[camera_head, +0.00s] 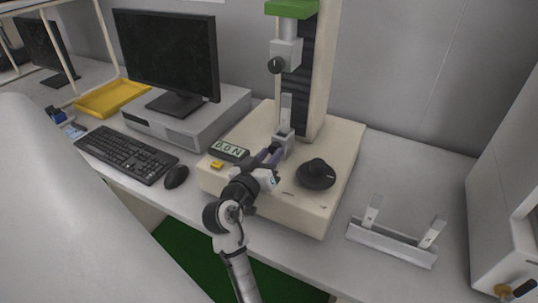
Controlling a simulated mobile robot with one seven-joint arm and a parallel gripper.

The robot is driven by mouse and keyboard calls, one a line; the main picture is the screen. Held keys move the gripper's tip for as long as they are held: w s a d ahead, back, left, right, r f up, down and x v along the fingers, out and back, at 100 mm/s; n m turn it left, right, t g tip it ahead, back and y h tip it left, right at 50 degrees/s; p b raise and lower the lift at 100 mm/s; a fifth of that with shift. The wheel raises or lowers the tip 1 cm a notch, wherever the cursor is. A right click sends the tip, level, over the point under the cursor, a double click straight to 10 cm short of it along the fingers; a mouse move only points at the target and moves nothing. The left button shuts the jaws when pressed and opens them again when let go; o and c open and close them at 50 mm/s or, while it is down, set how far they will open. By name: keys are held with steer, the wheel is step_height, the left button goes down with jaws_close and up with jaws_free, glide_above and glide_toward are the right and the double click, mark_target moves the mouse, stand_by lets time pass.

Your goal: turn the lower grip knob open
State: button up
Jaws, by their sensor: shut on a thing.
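The lower grip (284,139) is a grey clamp block on the cream base of the test machine, with a light upright strip (286,106) standing in it. Its knob is hidden behind my gripper's fingers. My gripper (272,154) reaches in from the lower left, and its fingertips are at the front left side of the lower grip. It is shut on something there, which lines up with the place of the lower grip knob. The upper grip (286,53) hangs above and has a dark round knob (275,65) on its left.
A black round control (316,174) stands on the machine base (285,205), right of my gripper. A display (229,150) reads about 0.0 N, with a yellow button (217,164) in front. A rack with two strips (391,242) lies right. Keyboard (126,154) and mouse (176,177) are left.

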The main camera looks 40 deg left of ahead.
steer(key=o, duration=1)
steer(key=shift+c, duration=0.2)
steer(key=b+v, duration=0.3)
steer(key=v, duration=1.1)
steer(key=shift+a, duration=0.1)
step_height(320, 180, up, 6)
steer(key=w+m+g+p, duration=0.2)
steer(key=m+g+p, duration=0.2)
steer(key=p, duration=0.1)
steer(key=shift+h, duration=0.4)
steer(key=p+x, duration=0.2)
steer(key=x, duration=1.2)
steer(key=shift+f+p, duration=0.15)
steer(key=shift+p, duration=0.2)
